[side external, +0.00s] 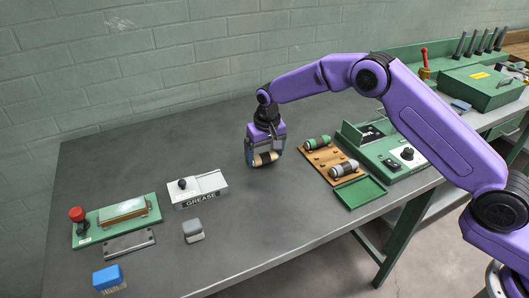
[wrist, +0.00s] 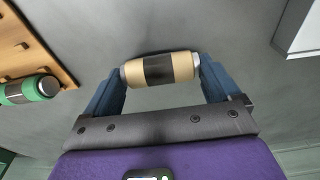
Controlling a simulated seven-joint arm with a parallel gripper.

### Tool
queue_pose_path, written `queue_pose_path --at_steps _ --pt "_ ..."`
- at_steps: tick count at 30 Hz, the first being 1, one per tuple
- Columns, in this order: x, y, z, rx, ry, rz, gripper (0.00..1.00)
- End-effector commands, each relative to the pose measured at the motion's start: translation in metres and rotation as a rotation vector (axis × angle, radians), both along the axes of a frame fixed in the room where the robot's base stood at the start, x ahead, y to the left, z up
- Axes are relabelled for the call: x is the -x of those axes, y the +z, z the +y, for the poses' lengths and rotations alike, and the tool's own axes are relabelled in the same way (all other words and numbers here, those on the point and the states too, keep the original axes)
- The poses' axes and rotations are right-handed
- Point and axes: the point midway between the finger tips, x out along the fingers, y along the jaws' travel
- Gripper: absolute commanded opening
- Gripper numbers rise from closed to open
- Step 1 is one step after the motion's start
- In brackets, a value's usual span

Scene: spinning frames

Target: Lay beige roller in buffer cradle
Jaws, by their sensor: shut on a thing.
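The beige roller (side external: 265,159), with a dark middle band and light metal ends, is held between the fingers of my gripper (side external: 264,157). In the wrist view the roller (wrist: 186,66) lies crosswise, gripped at its two ends by the blue fingers of my gripper (wrist: 160,68). In the side view it hangs near the middle of the table; the gap below it is hard to judge. A green-based unit (side external: 86,238) with a red knob and a pale framed top stands at the table's left. It may be the buffer with its cradle, but the picture is too small to be sure.
The wooden rack (side external: 313,156) bears a green roller (side external: 318,142) and a grey-white roller (side external: 344,170). A green tray (side external: 361,192) and control box (side external: 403,155) sit right of it. The grease box (side external: 198,188), grey block (side external: 193,231) and blue brush (side external: 108,279) stand left. Bare table lies between.

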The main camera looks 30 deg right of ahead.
Motion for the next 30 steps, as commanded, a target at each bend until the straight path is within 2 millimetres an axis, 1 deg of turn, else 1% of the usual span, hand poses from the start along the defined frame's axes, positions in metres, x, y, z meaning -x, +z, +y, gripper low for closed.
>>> queue_pose_path --at_steps 6,7,8,15,19,23,30 --pt "0.0 -0.002 0.0 0.0 0.0 0.0 0.55" --pt "0.0 -0.003 0.0 0.0 0.0 0.001 0.93" --pt "0.0 -0.003 0.0 0.0 0.0 0.0 1.0" --pt "0.0 -0.002 0.0 0.0 0.0 0.0 1.0" --pt "0.001 0.007 0.0 -0.001 0.0 -0.001 1.0" --pt "0.003 0.028 0.0 -0.002 0.0 -0.004 1.0" --pt "0.009 0.076 0.001 -0.002 0.0 -0.004 1.0"
